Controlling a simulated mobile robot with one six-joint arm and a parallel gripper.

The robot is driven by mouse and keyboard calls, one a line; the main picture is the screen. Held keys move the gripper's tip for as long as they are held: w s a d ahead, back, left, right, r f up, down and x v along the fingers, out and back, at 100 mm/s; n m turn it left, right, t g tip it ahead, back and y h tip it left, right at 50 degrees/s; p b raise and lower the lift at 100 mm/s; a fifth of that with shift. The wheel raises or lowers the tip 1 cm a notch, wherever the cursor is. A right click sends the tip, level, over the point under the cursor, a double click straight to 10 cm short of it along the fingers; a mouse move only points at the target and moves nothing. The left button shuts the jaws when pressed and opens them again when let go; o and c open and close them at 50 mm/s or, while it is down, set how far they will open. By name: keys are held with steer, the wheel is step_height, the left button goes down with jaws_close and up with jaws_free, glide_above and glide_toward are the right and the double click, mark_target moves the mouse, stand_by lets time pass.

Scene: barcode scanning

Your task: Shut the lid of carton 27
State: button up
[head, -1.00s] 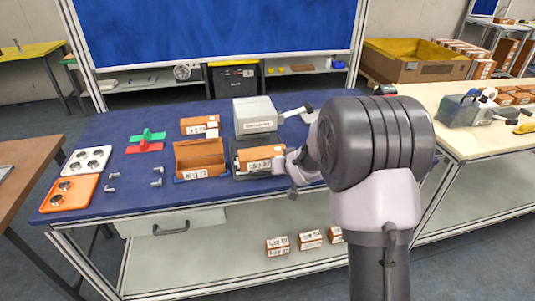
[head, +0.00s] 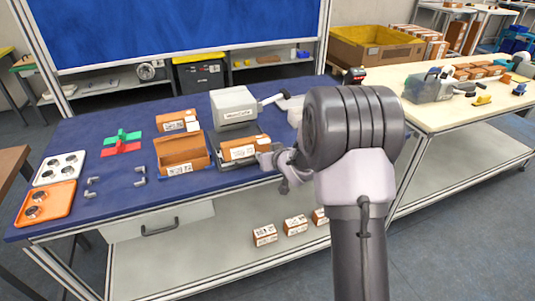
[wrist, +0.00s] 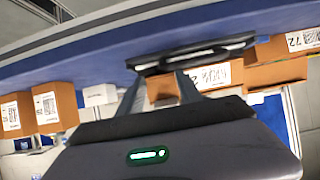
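An orange-brown carton (head: 181,153) stands open on the blue table, its lid raised at the back. A second orange-brown carton (head: 243,148) with a white label sits on a dark tray in front of a grey machine (head: 233,107). A third carton (head: 177,121) stands behind. The carton numbers are too small to read in the head view. My gripper (head: 272,160) is close to the right end of the carton on the tray. In the wrist view my gripper's (wrist: 160,76) fingers are apart, with a labelled carton (wrist: 220,76) beyond them; contact cannot be told.
A white tray (head: 41,176) and an orange tray (head: 22,213) lie at the left. Green and red pieces (head: 123,142) and several metal fittings (head: 140,170) lie between. Several cartons (head: 295,225) stand on the lower shelf.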

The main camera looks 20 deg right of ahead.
steer(key=shift+o, duration=0.4)
steer(key=shift+a+f, duration=0.1)
steer(key=shift+f, duration=0.25)
steer(key=shift+w+r, duration=0.1)
steer(key=shift+r, duration=0.1)
steer(key=shift+r, duration=0.1)
steer(key=shift+s+r, duration=0.2)
steer(key=shift+s, duration=0.15)
steer(key=p+v, duration=0.5)
steer(key=v, duration=1.1)
steer(key=shift+s, duration=0.25)
steer(key=shift+r, duration=0.2)
